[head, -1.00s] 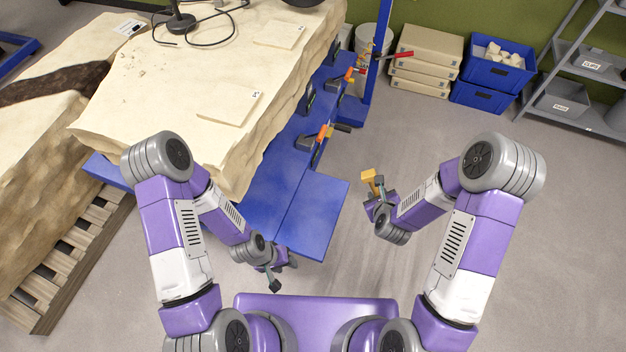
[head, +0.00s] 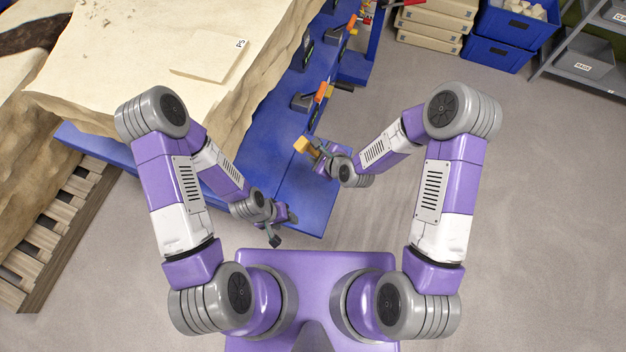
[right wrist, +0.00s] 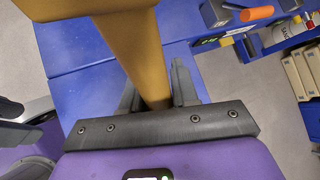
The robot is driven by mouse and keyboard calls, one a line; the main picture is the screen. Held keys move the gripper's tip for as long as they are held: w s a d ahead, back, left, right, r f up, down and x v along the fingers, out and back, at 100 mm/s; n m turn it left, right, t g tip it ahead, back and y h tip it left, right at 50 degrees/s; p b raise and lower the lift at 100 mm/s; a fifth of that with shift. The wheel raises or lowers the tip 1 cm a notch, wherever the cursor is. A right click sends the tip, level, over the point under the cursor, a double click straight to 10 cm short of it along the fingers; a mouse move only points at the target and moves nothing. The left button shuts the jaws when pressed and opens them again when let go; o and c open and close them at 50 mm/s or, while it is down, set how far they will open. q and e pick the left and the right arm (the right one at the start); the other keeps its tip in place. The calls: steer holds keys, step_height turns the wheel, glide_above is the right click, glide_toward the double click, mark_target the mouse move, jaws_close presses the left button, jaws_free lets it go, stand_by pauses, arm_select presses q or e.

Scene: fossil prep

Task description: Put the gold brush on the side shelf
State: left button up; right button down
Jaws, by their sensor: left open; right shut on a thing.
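The gold brush (head: 302,145) is in my right gripper (head: 320,153). In the right wrist view its gold handle (right wrist: 135,45) stands between the two dark fingers, with its wider end at the top of the picture. The blue side shelf (head: 305,195) runs along the side of the pale rock block; its near part is bare. In the head view the brush appears over the shelf's right edge; I cannot tell its height above it. My left gripper (head: 283,228) is open and empty near the shelf's front edge.
Several tools with orange handles (head: 322,92) stand along the far part of the blue shelf. The pale rock block (head: 150,70) borders it on the left. Blue bins (head: 490,50) and grey shelving (head: 580,62) stand at the back right. The floor on the right is clear.

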step_height(320, 180, down, 9)
steer(key=shift+f+b, duration=0.1)
steer(key=shift+b, duration=1.1)
steer(key=shift+f, duration=0.15)
steer(key=c, duration=0.8)
jaws_free()
steer(key=shift+c, duration=0.2)
steer(key=shift+r, duration=0.25)
steer(key=p+v, duration=0.3)
steer(key=v, duration=0.9)
